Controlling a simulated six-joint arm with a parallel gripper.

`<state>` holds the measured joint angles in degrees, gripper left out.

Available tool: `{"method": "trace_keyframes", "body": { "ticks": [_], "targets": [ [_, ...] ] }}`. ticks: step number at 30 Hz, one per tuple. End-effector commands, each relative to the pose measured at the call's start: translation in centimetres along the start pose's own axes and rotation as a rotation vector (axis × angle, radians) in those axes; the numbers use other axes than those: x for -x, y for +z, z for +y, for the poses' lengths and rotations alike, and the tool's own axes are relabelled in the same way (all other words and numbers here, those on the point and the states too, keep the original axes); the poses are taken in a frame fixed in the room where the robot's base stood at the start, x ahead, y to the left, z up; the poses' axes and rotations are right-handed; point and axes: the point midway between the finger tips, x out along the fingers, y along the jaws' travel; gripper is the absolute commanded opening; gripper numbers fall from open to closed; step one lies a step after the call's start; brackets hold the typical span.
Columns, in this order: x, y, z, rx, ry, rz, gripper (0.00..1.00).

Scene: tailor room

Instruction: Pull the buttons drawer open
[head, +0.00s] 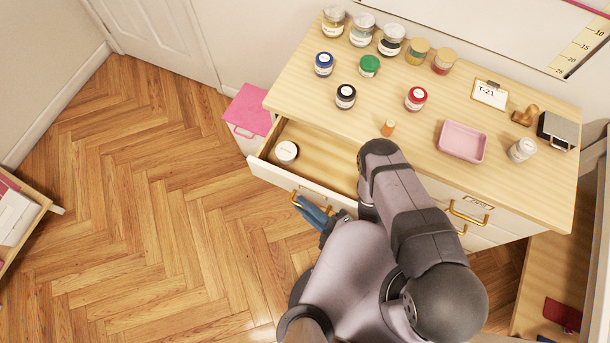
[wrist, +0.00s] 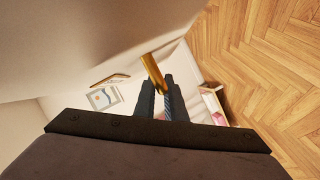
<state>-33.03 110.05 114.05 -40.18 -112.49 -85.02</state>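In the head view the left top drawer (head: 272,173) of the wooden dresser is pulled part-way out. Its inside is visible, with one round white-lidded jar (head: 287,152) at its left end. No name on its front is readable, so I cannot confirm it is the buttons drawer. The drawer's gold handle (head: 297,200) is partly hidden by my gripper (head: 313,208) at its front. In the wrist view the gold handle bar (wrist: 152,70) runs between the two dark fingers of my gripper (wrist: 160,92), which look closed on it. My arm hides the drawer's right part.
The dresser top (head: 300,98) carries several jars, a pink tray (head: 462,142), a card (head: 490,93) and a thread spool (head: 388,128). Another gold-handled drawer (head: 490,213) is closed on the right. A pink-lidded bin (head: 248,110) stands left of the dresser. Floor (head: 150,200) in front is clear.

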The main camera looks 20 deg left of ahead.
Motion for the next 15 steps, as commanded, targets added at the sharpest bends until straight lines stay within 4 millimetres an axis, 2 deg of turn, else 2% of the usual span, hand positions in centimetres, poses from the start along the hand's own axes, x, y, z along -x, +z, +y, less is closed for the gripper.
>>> {"method": "trace_keyframes", "body": {
  "ticks": [15],
  "targets": [
    [0.34, 0.17, 0.03, -0.003, 0.0, -0.006, 0.16]
  ]
}}
